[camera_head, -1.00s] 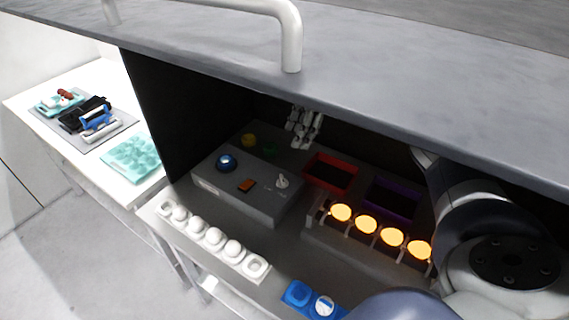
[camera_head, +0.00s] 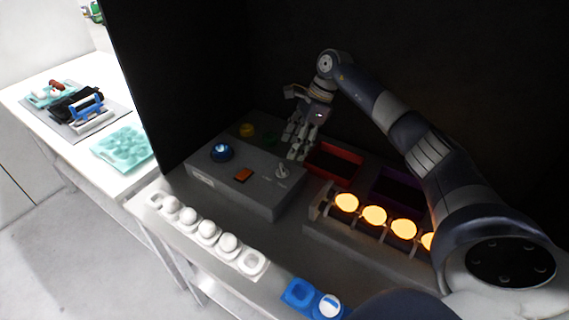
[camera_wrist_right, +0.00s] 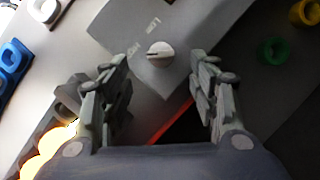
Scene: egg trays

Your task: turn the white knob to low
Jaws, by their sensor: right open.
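The white knob (camera_head: 282,171) stands on the top of the grey control box (camera_head: 228,196), near its right end. In the right wrist view the knob (camera_wrist_right: 160,54) shows as a round dial with a dark slot, with small label marks beside it. My right gripper (camera_head: 298,152) is open and empty, just behind and above the knob in the head view. In the right wrist view its two fingers (camera_wrist_right: 160,85) are spread wide, with the knob ahead of the gap between them and not touched. My left gripper is not in view.
The box also carries a blue knob (camera_head: 221,152) and an orange switch (camera_head: 243,175). A red bin (camera_head: 334,162), a purple bin (camera_head: 396,190) and glowing orange lamps (camera_head: 374,215) lie to the right. A white egg tray (camera_head: 252,262) lies in front.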

